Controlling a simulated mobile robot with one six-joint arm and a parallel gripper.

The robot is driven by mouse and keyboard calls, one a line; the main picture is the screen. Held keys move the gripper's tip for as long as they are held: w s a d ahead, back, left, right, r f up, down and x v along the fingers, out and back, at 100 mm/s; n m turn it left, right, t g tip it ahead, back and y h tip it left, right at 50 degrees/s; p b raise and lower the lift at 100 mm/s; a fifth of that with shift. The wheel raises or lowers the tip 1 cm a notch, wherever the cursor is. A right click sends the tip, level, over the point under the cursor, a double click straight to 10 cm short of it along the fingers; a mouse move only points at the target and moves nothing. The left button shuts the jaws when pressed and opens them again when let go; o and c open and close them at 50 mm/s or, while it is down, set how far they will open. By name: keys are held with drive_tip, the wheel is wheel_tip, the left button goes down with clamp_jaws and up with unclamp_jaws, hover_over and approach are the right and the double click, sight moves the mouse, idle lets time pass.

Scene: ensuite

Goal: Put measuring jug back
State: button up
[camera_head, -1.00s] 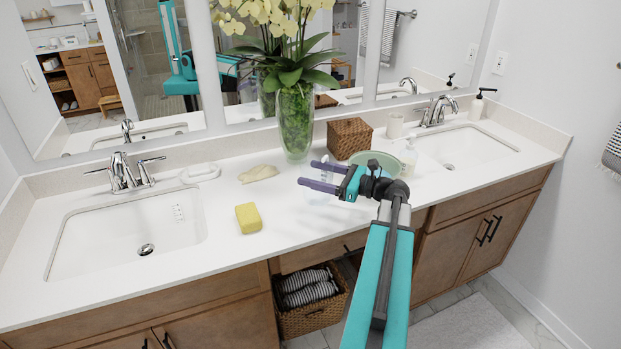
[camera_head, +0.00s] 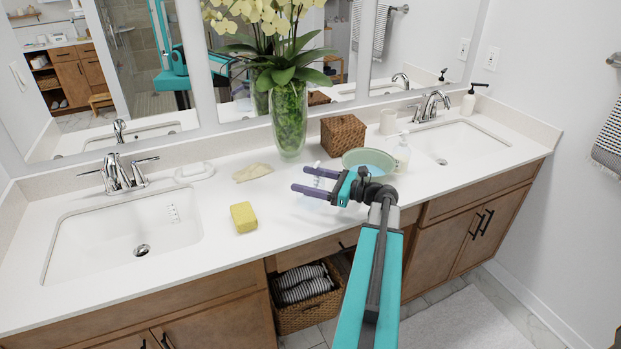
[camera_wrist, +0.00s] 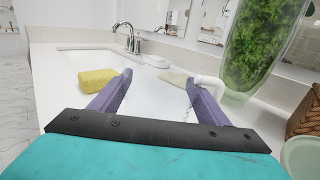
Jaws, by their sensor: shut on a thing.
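The measuring jug (camera_head: 317,178) is clear and hard to make out; faint edges and marks show by my fingers. In the wrist view its see-through body (camera_wrist: 155,100) fills the space between the two purple fingers, with a pale handle-like part at the right finger. My gripper (camera_head: 299,178) is shut on it, over the counter between the yellow sponge and the green bowl. I cannot tell whether the jug's base touches the counter.
Sinks lie at left and right. Counter between sponge and gripper is clear.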

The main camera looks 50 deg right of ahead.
drive_tip(key=shift+f+b, duration=0.2)
drive_tip(key=shift+b, duration=0.1)
drive_tip(key=o, duration=1.4)
drive_tip(key=shift+c, duration=0.2)
drive_tip(key=shift+r+p, duration=0.2)
drive_tip(key=shift+p, duration=0.1)
drive_tip(key=shift+s+d+f, duration=0.1)
drive_tip(key=shift+s+d, duration=0.05)
drive_tip(key=shift+s, duration=0.05)
drive_tip(key=b+v, duration=0.4)
drive_tip(key=v, duration=0.7)
drive_tip(key=shift+s, duration=0.3)
drive_tip(key=shift+w, duration=0.1)
